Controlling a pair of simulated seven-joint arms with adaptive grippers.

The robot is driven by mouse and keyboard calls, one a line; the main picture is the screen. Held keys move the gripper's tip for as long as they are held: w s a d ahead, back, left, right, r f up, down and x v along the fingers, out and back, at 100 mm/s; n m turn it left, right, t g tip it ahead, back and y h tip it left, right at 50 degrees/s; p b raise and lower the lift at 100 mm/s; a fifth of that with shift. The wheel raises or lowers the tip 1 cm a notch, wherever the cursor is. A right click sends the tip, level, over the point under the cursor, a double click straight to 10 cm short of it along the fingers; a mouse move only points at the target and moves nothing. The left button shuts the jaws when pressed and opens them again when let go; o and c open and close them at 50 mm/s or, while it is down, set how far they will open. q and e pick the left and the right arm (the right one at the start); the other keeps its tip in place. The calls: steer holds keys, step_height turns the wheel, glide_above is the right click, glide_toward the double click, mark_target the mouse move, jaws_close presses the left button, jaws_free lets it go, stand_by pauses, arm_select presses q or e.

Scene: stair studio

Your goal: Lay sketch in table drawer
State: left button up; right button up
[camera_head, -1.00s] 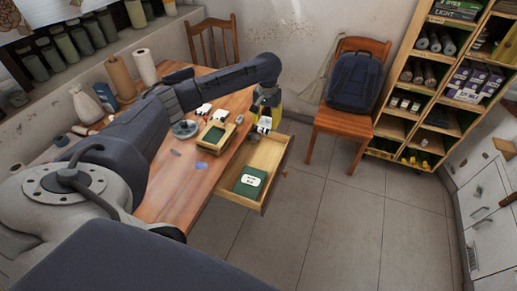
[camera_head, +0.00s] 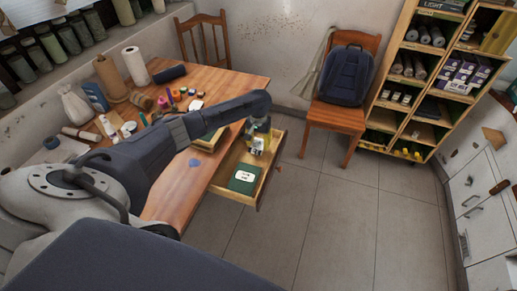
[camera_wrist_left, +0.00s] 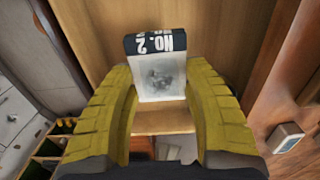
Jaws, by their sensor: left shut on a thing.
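The sketch (camera_wrist_left: 160,78) is a small pale sheet with a smudged grey drawing and a dark band reading "NO. 2". It sits between the yellow fingers of my left gripper (camera_wrist_left: 160,92), which is shut on it. In the head view the left gripper (camera_head: 258,136) is over the far part of the open table drawer (camera_head: 266,179), with the white sketch (camera_head: 257,145) at its fingertips. I cannot tell whether the sketch touches the drawer bottom. A green book (camera_head: 243,179) with a white label lies in the near end of the drawer. My right gripper is out of view.
The wooden table (camera_head: 226,85) holds paint pots, paper rolls and a tray (camera_head: 209,140), partly hidden by my left arm. A chair with a dark backpack (camera_head: 346,75) stands beyond the drawer. The floor right of the drawer is clear.

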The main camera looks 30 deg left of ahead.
mark_target(259, 148)
arm_select(q)
steer(key=shift+f, duration=1.8)
steer(key=shift+f, duration=0.15)
steer(key=o, duration=1.1)
step_height(259, 148, up, 12)
steer(key=shift+r, duration=0.2)
